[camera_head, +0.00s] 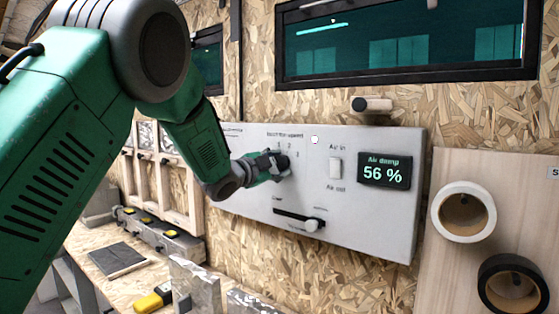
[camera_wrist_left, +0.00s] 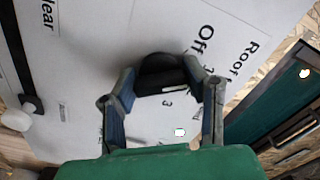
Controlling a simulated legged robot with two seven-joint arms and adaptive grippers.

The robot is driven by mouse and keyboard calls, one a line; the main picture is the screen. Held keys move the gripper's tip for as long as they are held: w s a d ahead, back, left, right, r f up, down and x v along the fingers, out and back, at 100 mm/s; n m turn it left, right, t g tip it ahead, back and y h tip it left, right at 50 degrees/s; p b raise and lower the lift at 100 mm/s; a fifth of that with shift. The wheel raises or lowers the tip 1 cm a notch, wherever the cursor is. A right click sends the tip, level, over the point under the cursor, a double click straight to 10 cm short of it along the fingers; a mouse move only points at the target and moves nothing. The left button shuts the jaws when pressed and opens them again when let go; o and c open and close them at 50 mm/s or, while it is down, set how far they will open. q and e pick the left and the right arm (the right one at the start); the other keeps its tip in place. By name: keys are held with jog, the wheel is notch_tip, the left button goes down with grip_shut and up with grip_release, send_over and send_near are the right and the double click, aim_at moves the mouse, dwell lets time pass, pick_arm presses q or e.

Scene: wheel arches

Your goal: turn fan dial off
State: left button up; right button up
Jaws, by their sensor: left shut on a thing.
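The fan dial (camera_head: 283,162) is a dark round knob on the white control panel (camera_head: 235,196), with numbers printed around it. My left gripper (camera_head: 270,165) reaches in from the left and is shut on the dial. In the left wrist view the black dial (camera_wrist_left: 160,72) sits between the two fingertips of my left gripper (camera_wrist_left: 168,84). A short white mark shows on the dial's near side. The printed word "Off" stands beside the dial, and a "3" is on the camera side. In the head view the fingers partly hide the dial. My right gripper is out of view.
Two tape rolls, white (camera_head: 463,211) and black (camera_head: 511,285), hang at the right. A dark window (camera_head: 405,45) is above. A workbench (camera_head: 125,285) stands lower left.

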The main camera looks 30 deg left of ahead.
pick_arm(q)
jog(key=n+p, duration=0.1)
jog(key=n, duration=0.1)
jog(key=f+n+p, duration=0.1)
jog(key=n, duration=0.2)
jog(key=shift+n, duration=0.4)
dwell(0.3)
jog(key=o, duration=1.2)
jog(key=shift+a+r, duration=0.1)
jog(key=shift+s+r, duration=0.1)
jog(key=shift+s, duration=0.1)
jog(key=s, duration=0.7)
jog(key=s+a, duration=0.1)
jog(key=s, duration=0.3)
jog(key=shift+s, duration=0.2)
